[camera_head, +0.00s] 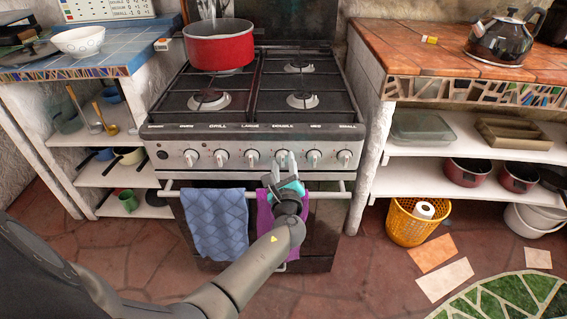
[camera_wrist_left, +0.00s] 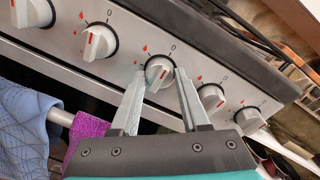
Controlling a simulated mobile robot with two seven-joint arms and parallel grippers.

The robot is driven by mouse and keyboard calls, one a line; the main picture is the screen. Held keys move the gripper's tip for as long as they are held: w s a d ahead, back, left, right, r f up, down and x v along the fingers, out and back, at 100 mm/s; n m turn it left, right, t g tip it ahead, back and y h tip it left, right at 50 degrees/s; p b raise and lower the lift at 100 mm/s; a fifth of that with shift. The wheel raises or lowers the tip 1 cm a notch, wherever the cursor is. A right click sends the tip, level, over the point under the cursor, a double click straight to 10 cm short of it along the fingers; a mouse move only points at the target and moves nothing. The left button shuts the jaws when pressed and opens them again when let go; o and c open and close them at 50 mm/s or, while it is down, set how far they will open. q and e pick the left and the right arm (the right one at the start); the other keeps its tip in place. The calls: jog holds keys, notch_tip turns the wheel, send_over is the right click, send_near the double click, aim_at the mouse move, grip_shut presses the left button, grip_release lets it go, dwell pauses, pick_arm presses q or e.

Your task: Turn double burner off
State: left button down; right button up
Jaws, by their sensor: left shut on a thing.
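The stove's double burner knob (camera_wrist_left: 159,72) is a round silver knob with a red line, on the grey front panel under the "DOUBLE" label. My left gripper (camera_wrist_left: 160,77) has its two fingertips on either side of this knob, shut on it. In the head view my left gripper (camera_head: 286,158) reaches up to the panel and mostly hides the knob. My right gripper is not in view.
The stove (camera_head: 255,130) has neighbouring knobs close on both sides, including the large knob (camera_head: 252,155) and medium knob (camera_head: 313,158). A red pot (camera_head: 218,50) stands on the back left burner. A blue towel (camera_head: 215,225) and a purple cloth (camera_head: 265,215) hang from the oven rail.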

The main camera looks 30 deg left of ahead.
pick_arm(q)
jog(key=shift+r, duration=0.1)
jog(key=shift+c, duration=1.9)
grip_release()
jog(key=shift+s+d, duration=0.15)
jog(key=shift+s, duration=0.1)
jog(key=p+v, duration=0.3)
jog(key=v, duration=1.1)
jog(key=shift+s, duration=0.3)
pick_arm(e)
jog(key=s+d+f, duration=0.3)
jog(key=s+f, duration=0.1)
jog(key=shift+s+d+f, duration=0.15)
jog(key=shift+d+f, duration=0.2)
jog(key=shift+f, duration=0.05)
pick_arm(q)
jog(key=shift+d, duration=0.15)
